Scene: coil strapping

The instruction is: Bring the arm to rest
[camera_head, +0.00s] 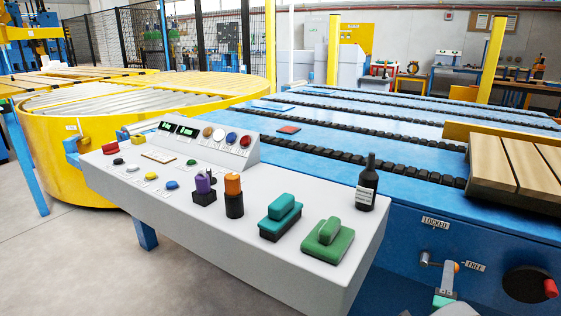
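My gripper and arm cannot be made out in the head view. A pale shape at the bottom edge below the lever is cut off, and I cannot tell what it is. The grey control console (330,262) stands in front, with several coloured buttons and knobs. On it are a purple switch (203,187), an orange-topped switch (234,195), a teal control (281,216), a green control (328,240) and an upright dark bottle (367,184).
A blue chain conveyor (420,180) runs behind the console, with wooden boards (512,172) at right. A lever (440,268) and a black wheel with red knob (530,284) are on its side. A yellow round turntable (60,150) stands left. Floor at lower left is clear.

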